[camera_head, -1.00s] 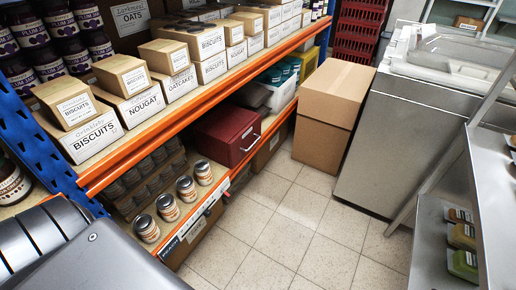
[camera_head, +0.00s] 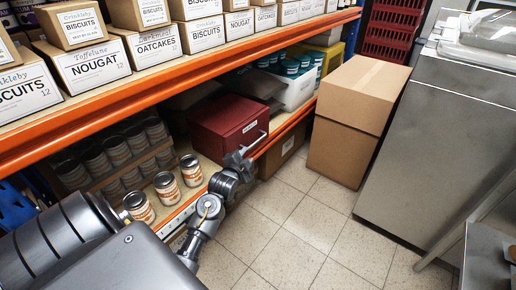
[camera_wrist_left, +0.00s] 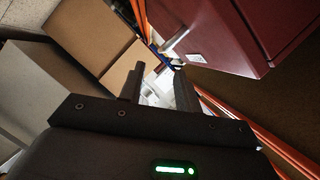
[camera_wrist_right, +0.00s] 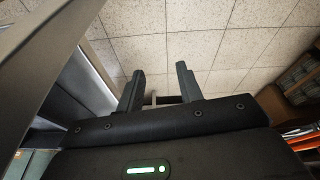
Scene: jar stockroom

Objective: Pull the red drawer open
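The red drawer (camera_head: 228,128) is a dark red box unit with a pale bar handle (camera_head: 256,143) and a small label, on the lower shelf in the head view. It looks closed. In the left wrist view the red drawer (camera_wrist_left: 235,35) fills the upper right, with its handle (camera_wrist_left: 178,38) beyond the fingertips. My left gripper (camera_head: 240,160) is just in front of the drawer, close to the handle; its fingers (camera_wrist_left: 160,82) are apart with nothing between them. My right gripper (camera_wrist_right: 159,80) is open and empty above floor tiles, outside the head view.
Cardboard boxes (camera_head: 355,90) stand on the floor right of the drawer, beside a grey metal cabinet (camera_head: 430,130). Jars (camera_head: 166,187) stand on the lower shelf left of the drawer. The orange shelf beam (camera_head: 150,95) runs above. Tiled floor (camera_head: 300,225) in front is clear.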

